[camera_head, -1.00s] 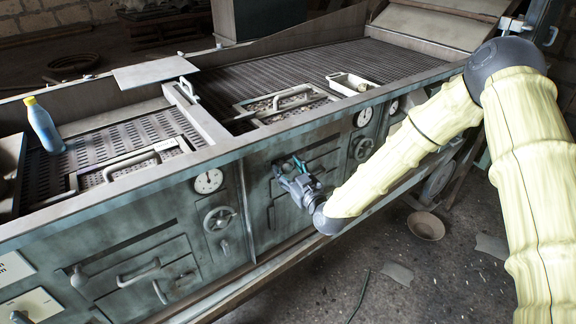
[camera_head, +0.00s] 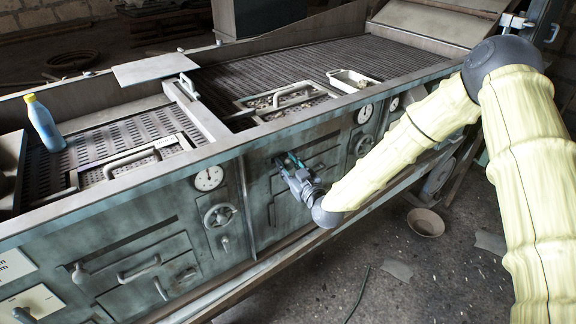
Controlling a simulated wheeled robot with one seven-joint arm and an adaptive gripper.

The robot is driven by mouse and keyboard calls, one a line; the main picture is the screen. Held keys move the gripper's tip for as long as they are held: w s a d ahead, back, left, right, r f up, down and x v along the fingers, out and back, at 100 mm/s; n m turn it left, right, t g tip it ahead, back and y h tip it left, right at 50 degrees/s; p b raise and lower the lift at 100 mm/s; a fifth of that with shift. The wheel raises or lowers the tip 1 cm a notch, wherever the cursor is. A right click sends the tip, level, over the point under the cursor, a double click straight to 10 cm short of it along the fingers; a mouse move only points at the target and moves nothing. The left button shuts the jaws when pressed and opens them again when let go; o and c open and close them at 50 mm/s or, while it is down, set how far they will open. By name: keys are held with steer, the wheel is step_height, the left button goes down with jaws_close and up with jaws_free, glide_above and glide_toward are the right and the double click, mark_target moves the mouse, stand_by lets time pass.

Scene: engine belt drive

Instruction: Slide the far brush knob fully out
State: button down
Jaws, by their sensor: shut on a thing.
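My gripper (camera_head: 288,161) is at the front face of the machine (camera_head: 150,220), on the panel section right of the first gauge. It is shut on a small part near the top of this panel, which I take to be the far brush knob. The knob itself is hidden by the fingers, so I cannot tell how far out it stands. My arm reaches in from the right, with the gripper pointing up and left at the panel.
A gauge (camera_head: 208,178) and a handwheel (camera_head: 220,215) sit left of my gripper. Another gauge (camera_head: 365,114) is to the right. A blue bottle (camera_head: 44,124) stands on top of the machine. A bowl (camera_head: 425,223) lies on the open floor.

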steer(key=w+d+b, duration=0.2)
steer(key=w+d, duration=0.2)
steer(key=d, duration=0.2)
steer(key=w+d+b, duration=0.3)
steer(key=w+d, duration=0.2)
steer(key=d, duration=0.1)
steer(key=w+d+b, duration=0.3)
steer(key=w+d, duration=0.1)
steer(key=d, duration=0.2)
steer(key=shift+w+d, duration=0.2)
steer(key=shift+d, duration=0.05)
steer(key=shift+w+d, duration=0.3)
steer(key=shift+d, duration=0.15)
steer(key=shift+r, duration=0.15)
steer(key=shift+d, duration=0.15)
steer(key=c, duration=1.5)
jaws_free()
steer(key=shift+w, duration=0.1)
steer(key=o, duration=0.5)
steer(key=shift+d, duration=0.15)
steer(key=shift+c, duration=0.2)
